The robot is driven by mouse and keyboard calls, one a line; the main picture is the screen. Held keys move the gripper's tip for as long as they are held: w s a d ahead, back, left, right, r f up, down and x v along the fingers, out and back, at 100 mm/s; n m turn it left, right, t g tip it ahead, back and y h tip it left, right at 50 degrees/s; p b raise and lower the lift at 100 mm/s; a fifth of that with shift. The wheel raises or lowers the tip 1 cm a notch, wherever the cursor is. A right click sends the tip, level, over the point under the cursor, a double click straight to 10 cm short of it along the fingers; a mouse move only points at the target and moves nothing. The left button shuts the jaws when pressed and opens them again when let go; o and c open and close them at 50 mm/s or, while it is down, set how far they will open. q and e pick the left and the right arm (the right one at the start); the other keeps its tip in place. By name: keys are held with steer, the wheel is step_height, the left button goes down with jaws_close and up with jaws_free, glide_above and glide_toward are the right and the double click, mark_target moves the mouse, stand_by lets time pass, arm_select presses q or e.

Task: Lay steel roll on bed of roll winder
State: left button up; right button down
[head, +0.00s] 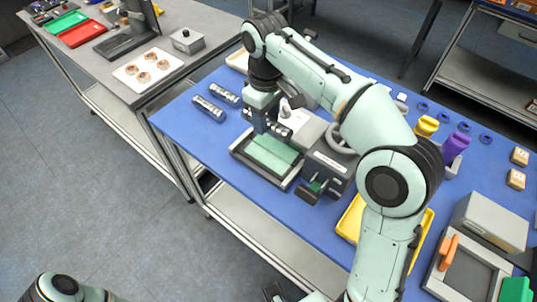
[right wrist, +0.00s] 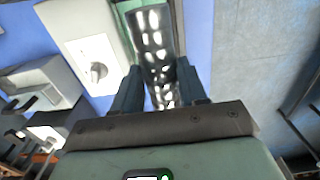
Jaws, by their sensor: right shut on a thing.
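My right gripper (head: 266,124) is over the roll winder's green bed (head: 272,156), which lies in a dark-framed tray on the blue table. It is shut on a shiny steel roll (head: 282,131), whose middle is partly hidden by the fingers. In the right wrist view the steel roll (right wrist: 155,40) sits between the two dark fingers of the right gripper (right wrist: 157,88). The roll appears above the bed; contact cannot be told.
Two more steel rolls (head: 208,108) lie left of the winder on the blue table (head: 180,122). A yellow tray (head: 350,217) and a grey box (head: 490,222) are on the right. A grey side table (head: 140,90) with a white plate stands at the back left.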

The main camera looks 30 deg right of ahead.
mark_target(267, 158)
arm_select(q)
steer(key=f+b, duration=0.1)
steer(key=s+f+b, duration=0.1)
steer(key=f, duration=0.1)
steer(key=shift+f, duration=0.1)
arm_select(e)
step_height(267, 158, down, 12)
steer(key=shift+f, duration=0.15)
steer(key=shift+f+b, duration=0.15)
steer(key=shift+b, duration=0.2)
steer(key=c, duration=0.6)
jaws_free()
step_height(267, 158, up, 12)
steer(key=p, duration=0.3)
arm_select(q)
steer(key=r, duration=0.1)
steer(key=w+r, duration=0.1)
steer(key=r, duration=0.1)
